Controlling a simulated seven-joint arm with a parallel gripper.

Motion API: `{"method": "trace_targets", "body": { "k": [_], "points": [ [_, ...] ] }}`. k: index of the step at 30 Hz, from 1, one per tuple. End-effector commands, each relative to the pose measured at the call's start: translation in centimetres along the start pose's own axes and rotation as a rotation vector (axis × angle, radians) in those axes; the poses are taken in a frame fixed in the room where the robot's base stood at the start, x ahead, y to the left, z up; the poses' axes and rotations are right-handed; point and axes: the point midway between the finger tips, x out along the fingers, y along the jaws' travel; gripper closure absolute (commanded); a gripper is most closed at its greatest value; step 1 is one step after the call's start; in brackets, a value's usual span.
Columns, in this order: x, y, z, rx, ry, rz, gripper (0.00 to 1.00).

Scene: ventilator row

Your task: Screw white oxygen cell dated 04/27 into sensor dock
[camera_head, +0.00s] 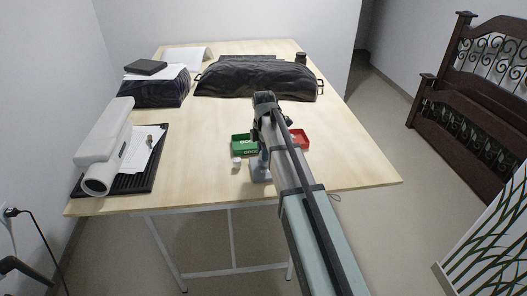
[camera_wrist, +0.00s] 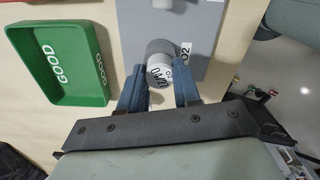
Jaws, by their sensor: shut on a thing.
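A white oxygen cell (camera_wrist: 159,72) is between the blue fingertips of my gripper (camera_wrist: 161,84) in the wrist view. Its end label has black print that is partly legible and looks like a date beginning 04/2; the rest is unclear. The cell lines up with a grey round collar (camera_wrist: 158,48) on the grey sensor dock (camera_wrist: 195,22), which has an O2 label. I cannot tell how deep the cell sits in it. My gripper is shut on the cell. In the head view the dock (camera_head: 260,171) shows below my arm, and the held cell is hidden.
A green tray (camera_head: 239,150) marked GOOD lies left of the dock, and a red tray (camera_head: 304,143) lies right of my arm. Another small white cell (camera_head: 236,162) stands in front of the green tray.

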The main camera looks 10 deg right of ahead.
Motion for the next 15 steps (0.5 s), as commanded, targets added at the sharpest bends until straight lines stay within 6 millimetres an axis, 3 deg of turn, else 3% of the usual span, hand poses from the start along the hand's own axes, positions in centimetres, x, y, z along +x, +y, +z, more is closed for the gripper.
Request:
{"method": "trace_targets", "body": {
  "k": [5,15],
  "points": [
    [0.00,0.00,0.00,0.037,0.000,0.000,0.99],
    [0.00,0.00,0.00,0.368,0.000,0.002,0.99]
  ]
}}
